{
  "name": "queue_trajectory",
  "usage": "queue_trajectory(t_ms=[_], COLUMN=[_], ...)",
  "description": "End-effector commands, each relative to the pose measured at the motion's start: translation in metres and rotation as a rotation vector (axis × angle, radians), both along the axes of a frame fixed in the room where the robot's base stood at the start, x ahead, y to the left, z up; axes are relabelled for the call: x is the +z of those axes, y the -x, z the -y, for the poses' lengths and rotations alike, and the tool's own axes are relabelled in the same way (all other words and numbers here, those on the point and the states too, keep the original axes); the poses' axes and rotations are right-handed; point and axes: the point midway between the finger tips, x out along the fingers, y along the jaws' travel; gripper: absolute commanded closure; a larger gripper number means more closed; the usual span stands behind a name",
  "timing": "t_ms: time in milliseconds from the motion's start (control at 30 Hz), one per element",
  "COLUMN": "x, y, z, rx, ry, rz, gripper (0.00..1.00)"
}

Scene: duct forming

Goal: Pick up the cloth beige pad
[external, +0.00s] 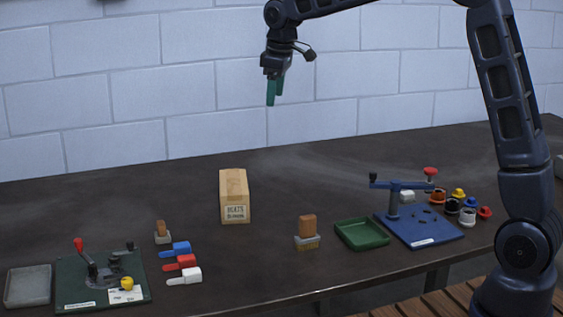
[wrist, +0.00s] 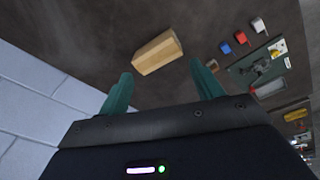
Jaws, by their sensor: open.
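My gripper (external: 275,95) is open and empty, high above the back of the table near the wall. Its green fingers also show apart in the wrist view (wrist: 161,75). No thing is plainly a cloth beige pad. Two small brown-topped blocks have pale grey-beige bases: one right of the box (external: 307,240), one left of it (external: 162,237). I cannot tell whether either base is cloth. Both stand on the table, well below and apart from my gripper.
A cardboard box (external: 235,197) stands mid-table; it also shows in the wrist view (wrist: 157,52). Blue, red and white handled tools (external: 181,261) lie left, beside a dark green fixture (external: 75,288) and grey tray (external: 28,286). A green tray (external: 362,234), blue fixture (external: 432,233) and several coloured cups (external: 467,215) are right.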

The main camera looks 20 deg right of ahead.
Motion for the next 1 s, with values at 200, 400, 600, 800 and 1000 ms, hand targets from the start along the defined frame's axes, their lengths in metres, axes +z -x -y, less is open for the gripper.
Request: queue_trajectory(t_ms=[200, 400, 600, 800, 1000], x=[-0.043, -0.089, -0.141, -0.197, -0.235], y=[-0.025, -0.038, -0.041, -0.033, -0.024], z=[-0.077, -0.146, -0.214, -0.277, -0.317], rx=[0.131, 0.248, 0.364, 0.474, 0.548], ry=[0.024, 0.044, 0.064, 0.084, 0.095], rz=[-0.029, -0.053, -0.078, -0.101, -0.114], gripper=[0.35, 0.35, 0.35, 0.35, 0.35])
